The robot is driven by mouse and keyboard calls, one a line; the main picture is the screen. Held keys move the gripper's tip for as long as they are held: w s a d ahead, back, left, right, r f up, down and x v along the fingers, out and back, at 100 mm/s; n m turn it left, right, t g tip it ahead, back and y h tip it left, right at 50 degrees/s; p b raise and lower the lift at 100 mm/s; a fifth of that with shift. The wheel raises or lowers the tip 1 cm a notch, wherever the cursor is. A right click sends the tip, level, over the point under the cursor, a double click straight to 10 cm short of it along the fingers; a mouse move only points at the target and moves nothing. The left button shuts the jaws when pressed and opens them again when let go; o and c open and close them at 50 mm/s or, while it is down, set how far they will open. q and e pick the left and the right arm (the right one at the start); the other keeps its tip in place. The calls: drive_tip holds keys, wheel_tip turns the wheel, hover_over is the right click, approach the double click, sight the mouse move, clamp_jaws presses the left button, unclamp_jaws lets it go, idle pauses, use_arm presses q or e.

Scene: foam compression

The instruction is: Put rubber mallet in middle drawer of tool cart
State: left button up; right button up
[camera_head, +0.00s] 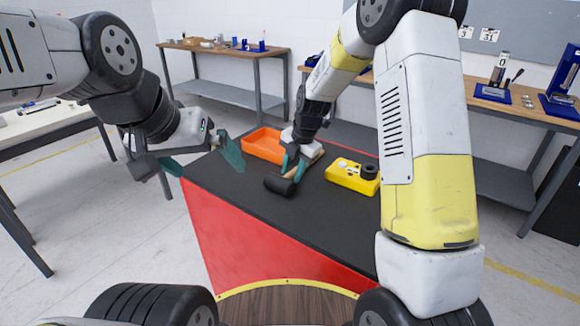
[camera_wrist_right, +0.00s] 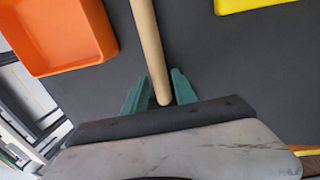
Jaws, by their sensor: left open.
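The rubber mallet has a black head (camera_head: 280,185) and a light wooden handle (camera_wrist_right: 148,40). It is at the black top of the red tool cart (camera_head: 240,205). My right gripper (camera_head: 293,163) is low over the cart top at the handle. In the right wrist view its green fingers (camera_wrist_right: 160,74) are on either side of the handle near its end; whether they press on it is unclear. My left gripper (camera_head: 205,167) is open and empty, left of the cart top. The cart's red side shows no drawer front; the middle drawer is not in view.
An orange tray (camera_head: 262,146) stands at the back left of the cart top. A yellow tray (camera_head: 352,176) with small parts and a black round piece is to the right. Workbenches stand along the walls and at the left. The cart top's front is clear.

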drive_tip(key=shift+f, duration=0.15)
clamp_jaws()
idle(1.4)
